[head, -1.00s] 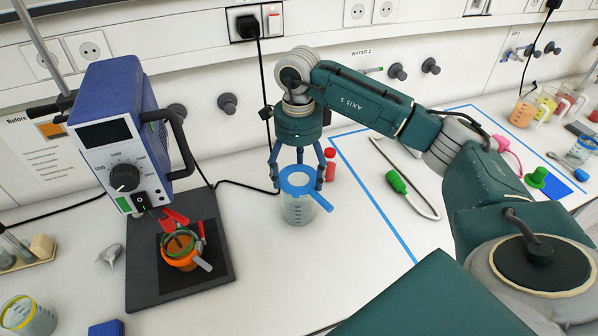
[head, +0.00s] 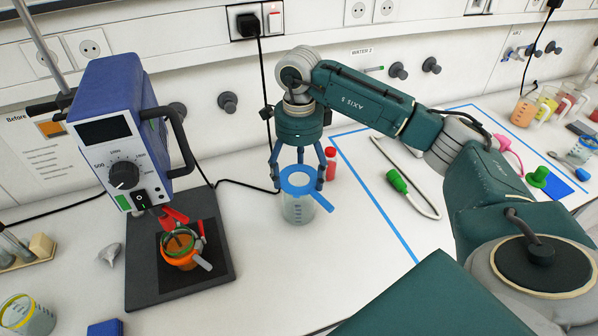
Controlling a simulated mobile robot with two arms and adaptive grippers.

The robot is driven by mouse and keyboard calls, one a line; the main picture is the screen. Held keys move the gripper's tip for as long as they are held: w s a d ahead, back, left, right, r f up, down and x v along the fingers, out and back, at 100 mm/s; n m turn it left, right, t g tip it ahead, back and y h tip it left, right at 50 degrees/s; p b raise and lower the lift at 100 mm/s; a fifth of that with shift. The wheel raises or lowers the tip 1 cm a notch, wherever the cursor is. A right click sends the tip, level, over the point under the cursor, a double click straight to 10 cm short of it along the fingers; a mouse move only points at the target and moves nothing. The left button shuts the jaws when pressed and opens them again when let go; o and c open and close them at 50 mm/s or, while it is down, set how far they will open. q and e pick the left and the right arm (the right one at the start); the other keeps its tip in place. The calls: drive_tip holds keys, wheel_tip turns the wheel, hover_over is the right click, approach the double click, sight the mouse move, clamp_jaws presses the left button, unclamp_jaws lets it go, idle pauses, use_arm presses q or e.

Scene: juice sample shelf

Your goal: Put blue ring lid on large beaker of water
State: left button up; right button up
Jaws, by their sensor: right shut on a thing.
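The blue ring lid (head: 310,187) is at the top of the large beaker of water (head: 298,210), a clear beaker standing on the white bench in the middle of the head view. The lid's handle points to the lower right. My right gripper (head: 299,180) comes down from above with its fingers around the lid and is shut on it. Whether the lid rests on the rim or is just above it, I cannot tell. My left gripper is not in view.
A stirrer with a blue control box (head: 100,125) and an orange beaker (head: 180,258) stands at left. A red-capped bottle (head: 330,165) is close behind the gripper. Bench in front of the beaker is clear.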

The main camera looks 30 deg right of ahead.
drive_tip(key=shift+f+b, duration=0.35)
drive_tip(key=shift+f, duration=0.1)
idle(0.3)
drive_tip(key=o, duration=1.2)
drive_tip(key=shift+r, duration=0.1)
wheel_tip(320, 180, up, 12)
